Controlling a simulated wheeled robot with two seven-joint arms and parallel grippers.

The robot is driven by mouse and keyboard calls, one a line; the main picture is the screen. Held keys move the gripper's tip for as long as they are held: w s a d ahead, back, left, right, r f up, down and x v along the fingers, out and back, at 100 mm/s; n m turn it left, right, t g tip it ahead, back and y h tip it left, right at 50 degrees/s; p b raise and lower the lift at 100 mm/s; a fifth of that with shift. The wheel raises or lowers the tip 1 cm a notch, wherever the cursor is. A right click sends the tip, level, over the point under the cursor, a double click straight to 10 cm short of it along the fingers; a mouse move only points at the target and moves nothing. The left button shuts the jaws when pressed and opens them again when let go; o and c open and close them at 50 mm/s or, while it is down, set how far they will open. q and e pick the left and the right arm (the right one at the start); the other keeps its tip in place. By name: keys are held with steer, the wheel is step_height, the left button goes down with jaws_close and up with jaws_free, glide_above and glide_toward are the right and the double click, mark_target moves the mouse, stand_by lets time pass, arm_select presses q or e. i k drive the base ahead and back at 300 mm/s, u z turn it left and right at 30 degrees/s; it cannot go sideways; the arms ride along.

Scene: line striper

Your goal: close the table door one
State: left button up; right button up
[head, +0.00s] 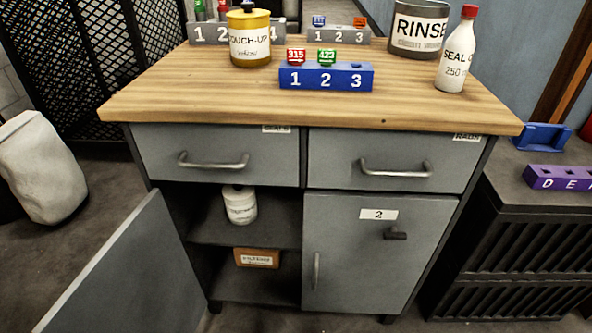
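The grey work table (190,100) has a wooden top and stands in front of me. Its left door (140,275) is swung wide open toward the lower left, and its lower edge runs out of the picture. I see no number on this door. The open left compartment shows a shelf (275,232) with a white container (240,205) on it and a small brown box (257,258) below. The right door (375,265), labelled 2, is closed, with a dark latch and a vertical handle. Neither gripper is in view.
Two closed drawers (215,145) with bar handles sit above the doors. On the top are a yellow can (249,38), a blue numbered block (345,76), a RINSE tin (418,28) and a white bottle (456,55). A white sack (40,170) stands left.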

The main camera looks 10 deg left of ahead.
mark_target(143, 279)
steer(key=u, duration=0.05)
steer(key=k, duration=2.05)
steer(key=u, duration=1)
steer(key=i, duration=1.75)
steer(key=z, duration=0.75)
